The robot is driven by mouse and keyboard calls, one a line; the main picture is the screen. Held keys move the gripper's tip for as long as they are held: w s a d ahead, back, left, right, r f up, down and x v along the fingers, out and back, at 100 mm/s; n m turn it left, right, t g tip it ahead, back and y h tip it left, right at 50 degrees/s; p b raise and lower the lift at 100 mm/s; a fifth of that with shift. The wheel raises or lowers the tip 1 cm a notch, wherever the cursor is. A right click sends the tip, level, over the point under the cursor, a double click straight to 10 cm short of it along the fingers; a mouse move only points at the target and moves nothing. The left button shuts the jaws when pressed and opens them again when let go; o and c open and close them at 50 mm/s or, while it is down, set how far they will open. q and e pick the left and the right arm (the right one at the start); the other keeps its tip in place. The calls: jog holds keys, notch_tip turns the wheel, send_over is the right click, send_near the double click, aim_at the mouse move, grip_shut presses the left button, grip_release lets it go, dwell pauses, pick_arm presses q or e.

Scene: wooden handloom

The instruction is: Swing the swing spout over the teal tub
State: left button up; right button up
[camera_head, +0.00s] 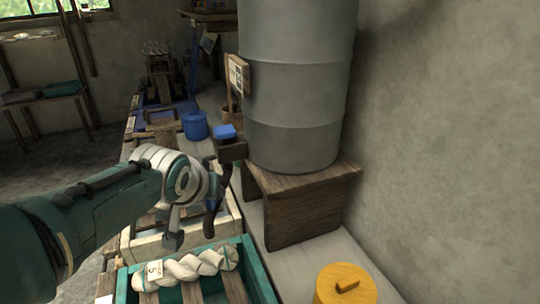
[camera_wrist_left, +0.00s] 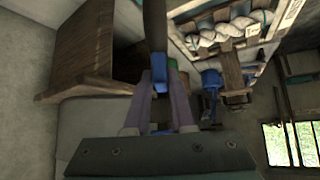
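A large grey drum (camera_head: 296,80) stands at the back, with a dark block topped by a blue piece (camera_head: 225,131) on its left side. A dark bar, which looks like the swing spout (camera_head: 221,182), hangs below that block. The teal tub (camera_head: 262,278) is at the front and holds a white twisted skein (camera_head: 185,268) on wooden slats. My left gripper (camera_head: 190,222) is above its far edge, close to the spout. In the left wrist view a dark bar (camera_wrist_left: 155,28) runs to between the fingertips (camera_wrist_left: 160,85); whether they grip it is unclear. My right gripper is not in view.
The drum sits on a wooden stand (camera_head: 295,225) beside the wall. A whitish tub (camera_head: 150,243) lies behind the teal tub, partly hidden by my arm. A yellow lidded pot (camera_head: 345,288) stands at front right. A blue bucket (camera_head: 195,126) is farther back.

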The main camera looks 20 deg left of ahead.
pick_arm(q)
jog(key=o, duration=0.4)
jog(key=shift+w+r, duration=0.1)
jog(key=shift+s+d+r+p, duration=0.1)
jog(key=shift+s+r+p, duration=0.2)
jog(key=shift+p, duration=0.2)
jog(key=p+v, duration=0.5)
jog(key=v, duration=0.4)
